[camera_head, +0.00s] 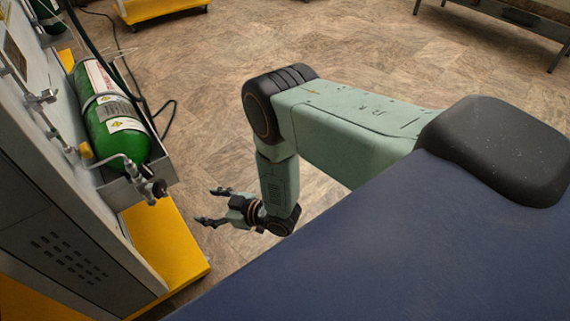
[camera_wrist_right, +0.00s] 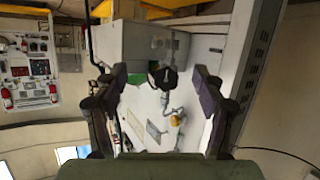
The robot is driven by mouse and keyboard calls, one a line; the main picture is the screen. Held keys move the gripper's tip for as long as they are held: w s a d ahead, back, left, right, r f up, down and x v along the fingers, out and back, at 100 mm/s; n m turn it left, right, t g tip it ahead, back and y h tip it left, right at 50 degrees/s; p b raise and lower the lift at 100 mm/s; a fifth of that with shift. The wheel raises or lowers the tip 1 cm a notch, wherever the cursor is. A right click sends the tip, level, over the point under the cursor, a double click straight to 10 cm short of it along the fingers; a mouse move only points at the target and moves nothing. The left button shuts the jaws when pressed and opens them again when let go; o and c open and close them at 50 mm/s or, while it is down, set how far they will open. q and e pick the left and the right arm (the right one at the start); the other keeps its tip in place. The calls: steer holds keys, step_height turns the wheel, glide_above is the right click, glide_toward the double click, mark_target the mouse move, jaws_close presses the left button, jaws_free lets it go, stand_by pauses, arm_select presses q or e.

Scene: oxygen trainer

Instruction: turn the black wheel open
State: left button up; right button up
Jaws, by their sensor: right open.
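The black wheel (camera_head: 160,188) is small and dark at the front end of the pipework below the green cylinder (camera_head: 117,130). In the right wrist view the black wheel (camera_wrist_right: 166,80) shows between my fingers, with a metal pipe running from it. My right gripper (camera_head: 207,206) is open and empty, to the right of the wheel and apart from it in the head view. Its fingers point left toward the trainer. My left gripper is in neither view.
The grey trainer panel (camera_head: 62,185) stands at the left on a yellow base (camera_head: 165,245). A black hose loops on the floor behind the cylinder. A bench (camera_head: 515,18) is at the far right. The tiled floor (camera_head: 210,90) between is clear.

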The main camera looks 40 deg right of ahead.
steer(key=s+d+m+g+h+p, duration=0.1)
steer(key=s+d+m+g+h, duration=0.2)
steer(key=s, duration=0.8)
steer(key=s+d+m+g+h+p, duration=0.1)
steer(key=s+d+m+g+h, duration=0.2)
steer(key=s, duration=0.9)
steer(key=shift+d+r+g+p, duration=0.3)
steer(key=shift+d+g, duration=0.35)
steer(key=shift+g, duration=0.35)
steer(key=s+d+r+m+g+h+p, duration=0.1)
steer(key=s+r+g, duration=0.3)
steer(key=s, duration=0.8)
steer(key=shift+s+d+r+m+h, duration=0.15)
steer(key=shift+d+r+m+h, duration=0.2)
steer(key=shift+d+r, duration=0.3)
steer(key=shift+a+r, duration=0.1)
